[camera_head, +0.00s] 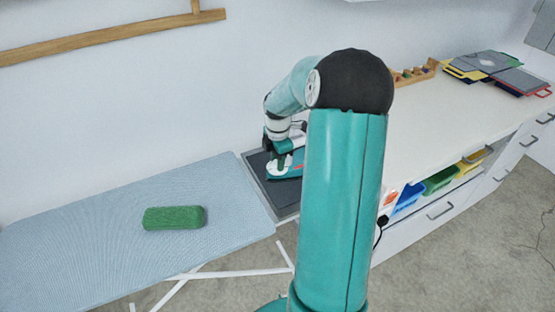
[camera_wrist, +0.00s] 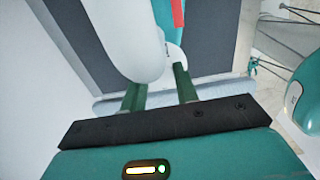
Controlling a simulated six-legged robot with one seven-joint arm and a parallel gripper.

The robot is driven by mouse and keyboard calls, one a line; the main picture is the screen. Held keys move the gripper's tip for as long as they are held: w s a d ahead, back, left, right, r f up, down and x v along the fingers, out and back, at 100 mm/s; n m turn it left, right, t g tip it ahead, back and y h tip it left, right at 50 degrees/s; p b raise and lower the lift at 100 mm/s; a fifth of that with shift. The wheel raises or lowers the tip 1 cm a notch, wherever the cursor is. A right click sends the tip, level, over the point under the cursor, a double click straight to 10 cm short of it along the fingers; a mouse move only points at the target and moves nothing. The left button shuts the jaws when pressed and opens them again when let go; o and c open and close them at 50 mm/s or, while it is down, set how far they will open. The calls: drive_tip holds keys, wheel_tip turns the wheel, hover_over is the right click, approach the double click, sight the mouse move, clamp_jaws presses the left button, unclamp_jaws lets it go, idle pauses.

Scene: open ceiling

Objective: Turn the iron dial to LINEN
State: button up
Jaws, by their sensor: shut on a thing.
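The iron (camera_head: 294,170), teal with white and red parts, stands on a dark grey pad in the head view. My gripper (camera_head: 282,162) reaches down onto it from above. In the wrist view my two green fingers (camera_wrist: 158,88) are shut on the iron dial (camera_wrist: 174,58), of which a white rounded edge shows. A large white rounded part (camera_wrist: 125,38) hides much of the dial and the left fingertip. The dial's markings and its setting cannot be read. The iron's teal body with a red strip shows at the top of the wrist view.
A light blue ironing board (camera_head: 75,225) with a green block (camera_head: 175,217) lies to the left. The dark pad (camera_head: 254,163) sits at its right end. My arm hides the middle.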

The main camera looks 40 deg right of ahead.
drive_tip(key=m, duration=0.3)
drive_tip(key=shift+m, duration=2.3)
drive_tip(key=o, duration=1)
wheel_tip(320, 180, up, 14)
drive_tip(key=shift+s+a+f, duration=0.1)
drive_tip(key=shift+a, duration=0.05)
